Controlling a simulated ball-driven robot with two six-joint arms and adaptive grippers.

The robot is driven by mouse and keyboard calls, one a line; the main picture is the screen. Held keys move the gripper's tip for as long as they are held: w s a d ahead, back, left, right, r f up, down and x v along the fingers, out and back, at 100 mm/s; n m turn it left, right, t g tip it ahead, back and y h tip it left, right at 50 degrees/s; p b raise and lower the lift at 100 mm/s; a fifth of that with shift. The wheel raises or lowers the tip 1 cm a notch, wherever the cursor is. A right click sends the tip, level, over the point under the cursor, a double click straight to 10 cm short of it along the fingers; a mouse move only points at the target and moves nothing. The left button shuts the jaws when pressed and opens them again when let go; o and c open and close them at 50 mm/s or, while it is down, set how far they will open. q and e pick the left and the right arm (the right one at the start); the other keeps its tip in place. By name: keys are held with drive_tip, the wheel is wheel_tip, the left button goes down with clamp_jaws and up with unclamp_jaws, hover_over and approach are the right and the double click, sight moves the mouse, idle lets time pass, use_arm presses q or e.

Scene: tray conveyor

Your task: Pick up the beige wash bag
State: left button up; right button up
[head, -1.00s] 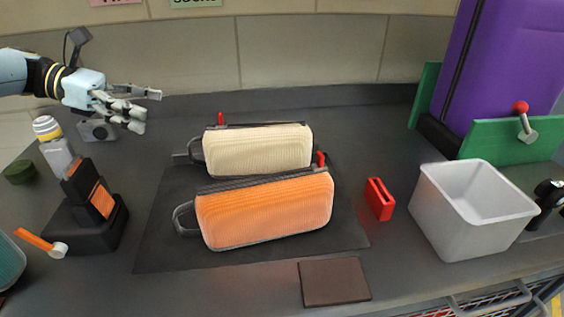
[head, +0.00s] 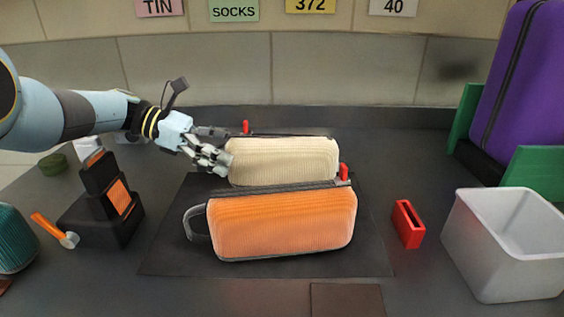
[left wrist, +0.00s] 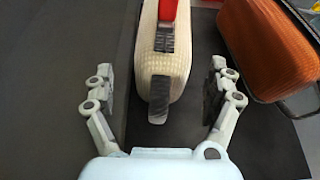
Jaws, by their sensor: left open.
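The beige wash bag (head: 285,161) lies at the back of the black mat (head: 165,255), behind an orange wash bag (head: 282,224). My left gripper (head: 219,151) is at the left end of the beige bag, with its fingers open. In the left wrist view the beige bag (left wrist: 163,62) stands ahead, its dark end strap (left wrist: 160,98) pointing between the open fingers of the left gripper (left wrist: 163,92). The fingers stand apart from the bag on both sides. A red tab (left wrist: 168,12) shows on top of it. My right gripper is not in view.
The orange bag stands close in front of the beige one. A red holder (head: 408,223) and a grey bin (head: 510,245) are at the right. A black stand with an orange panel (head: 119,197) is at the left. A purple case (head: 522,90) stands at the back right.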

sight(246, 133)
use_arm(q)
drive_tip(key=x, duration=0.4)
drive_tip(key=shift+s, duration=0.15)
drive_tip(key=shift+a, duration=0.1)
drive_tip(key=c, duration=1.7)
drive_tip(key=shift+r, duration=0.1)
drive_tip(key=shift+r+p, duration=0.4)
drive_tip(key=shift+r, duration=0.15)
drive_tip(key=r+p, duration=0.2)
drive_tip(key=d+r+p, duration=0.1)
drive_tip(key=r+p, duration=0.1)
drive_tip(key=shift+s+r, duration=0.15)
drive_tip(key=shift+r, duration=0.05)
drive_tip(key=s+d+r+p, duration=0.4)
drive_tip(key=d+r+p, duration=0.1)
drive_tip(key=d+p, duration=0.4)
drive_tip(key=shift+s+d+r+p, duration=0.2)
drive_tip(key=shift+d+p, duration=0.15)
drive_tip(key=shift+p, duration=1.05)
